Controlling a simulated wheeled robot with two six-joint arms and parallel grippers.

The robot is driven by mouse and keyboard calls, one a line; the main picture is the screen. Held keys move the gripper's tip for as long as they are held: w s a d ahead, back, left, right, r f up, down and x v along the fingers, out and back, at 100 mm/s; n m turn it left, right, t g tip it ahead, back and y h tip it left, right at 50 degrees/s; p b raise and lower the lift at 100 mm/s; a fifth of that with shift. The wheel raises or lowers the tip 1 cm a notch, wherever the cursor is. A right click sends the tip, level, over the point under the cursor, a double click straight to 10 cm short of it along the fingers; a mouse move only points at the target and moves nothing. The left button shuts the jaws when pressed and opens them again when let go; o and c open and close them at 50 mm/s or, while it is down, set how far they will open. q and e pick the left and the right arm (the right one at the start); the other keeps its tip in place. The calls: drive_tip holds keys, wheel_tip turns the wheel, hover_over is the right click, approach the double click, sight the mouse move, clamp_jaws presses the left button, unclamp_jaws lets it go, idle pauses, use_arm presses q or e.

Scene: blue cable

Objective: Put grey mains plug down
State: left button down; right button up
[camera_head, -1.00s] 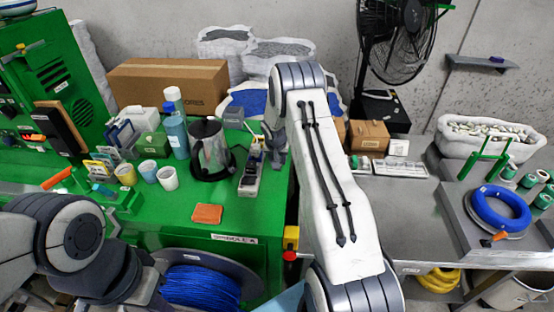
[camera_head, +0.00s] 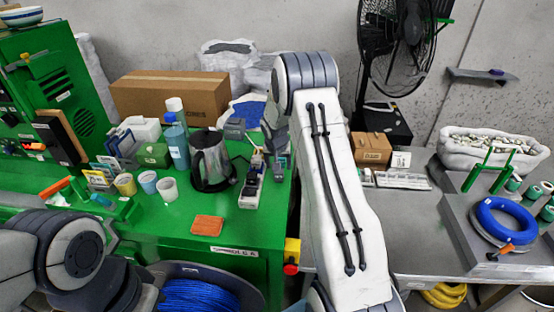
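A white power strip (camera_head: 251,185) with dark sockets lies on the green bench, right of the kettle. A small dark shape (camera_head: 257,161) sits at its far end; I cannot tell whether it is the grey mains plug. My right arm reaches over the bench's right edge. Its grey wrist and gripper (camera_head: 279,168) point down just right of the strip, mostly hidden by the white arm link, so the fingers and anything between them cannot be made out. My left arm shows at the lower left, with its gripper out of view.
An orange-brown pad (camera_head: 208,225) lies near the front. Green bench top around the pad is clear. A grey table (camera_head: 410,225) stands to the right.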

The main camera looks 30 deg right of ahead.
drive_tip(key=b+v, duration=0.1)
drive_tip(key=v, duration=0.5)
drive_tip(key=s+a+r+n+y, duration=0.1)
drive_tip(key=s+a+r+n, duration=0.3)
drive_tip(key=a, duration=0.5)
drive_tip(key=s+a+r+n+g+y, duration=0.1)
drive_tip(key=s+a, duration=0.5)
drive_tip(key=a, duration=0.3)
drive_tip(key=s+a+r+n+y, duration=0.1)
drive_tip(key=s+a+r+n, duration=0.2)
drive_tip(key=s+a, duration=0.4)
drive_tip(key=s+a+n+g, duration=0.1)
drive_tip(key=s+a+n, duration=0.2)
drive_tip(key=s, duration=0.6)
drive_tip(key=s+a+n+g, duration=0.1)
drive_tip(key=s+a+n, duration=0.2)
drive_tip(key=s, duration=0.7)
drive_tip(key=shift+s+a+n+g+y, duration=0.3)
drive_tip(key=shift+a+n+y, duration=0.1)
drive_tip(key=shift+a, duration=0.25)
